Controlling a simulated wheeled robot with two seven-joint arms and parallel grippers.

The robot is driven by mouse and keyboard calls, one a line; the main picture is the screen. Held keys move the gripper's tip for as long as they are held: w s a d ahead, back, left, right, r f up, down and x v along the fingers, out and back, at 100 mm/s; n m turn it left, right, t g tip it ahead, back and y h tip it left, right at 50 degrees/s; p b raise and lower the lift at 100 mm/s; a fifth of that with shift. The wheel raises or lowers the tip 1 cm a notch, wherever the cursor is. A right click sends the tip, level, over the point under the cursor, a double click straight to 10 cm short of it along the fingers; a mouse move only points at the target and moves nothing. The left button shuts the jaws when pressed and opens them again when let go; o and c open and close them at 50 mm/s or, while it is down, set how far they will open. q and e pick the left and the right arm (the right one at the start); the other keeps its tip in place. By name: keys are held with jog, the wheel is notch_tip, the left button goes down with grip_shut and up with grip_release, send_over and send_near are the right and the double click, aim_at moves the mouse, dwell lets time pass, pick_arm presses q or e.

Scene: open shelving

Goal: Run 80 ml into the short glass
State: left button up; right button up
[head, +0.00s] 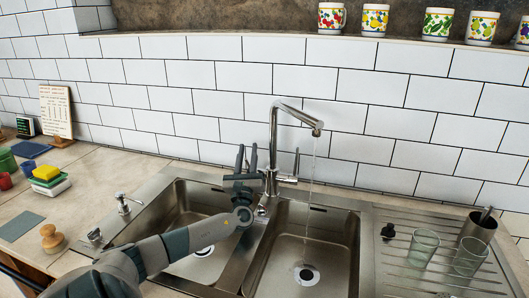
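A chrome faucet (272,150) stands behind the double sink, and a thin stream of water (312,170) runs from its spout into the right basin. Its lever (296,163) stands upright on the right side of the body. Two clear glasses stand on the drainboard at the right: one glass (423,246) nearer the basin, another glass (469,257) further right. I cannot tell for sure which is the short one. Both look empty. My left gripper (246,156) points up, just left of the faucet body, its fingers apart with nothing seen between them. My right gripper is not in view.
The right basin (335,235) is empty under the stream. A dark metal cup (479,226) and a small black stopper (388,231) stand on the drainboard (400,280). Soap dispenser (126,203), sponge (46,172) and wooden knob brush (51,236) are on the left.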

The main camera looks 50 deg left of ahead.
pick_arm(q)
jog(key=shift+s+d+f, duration=0.25)
jog(key=s+d+p, duration=0.5)
jog(key=s+d, duration=0.3)
jog(key=s, duration=0.1)
jog(key=shift+p, duration=0.35)
jog(key=shift+s, duration=0.1)
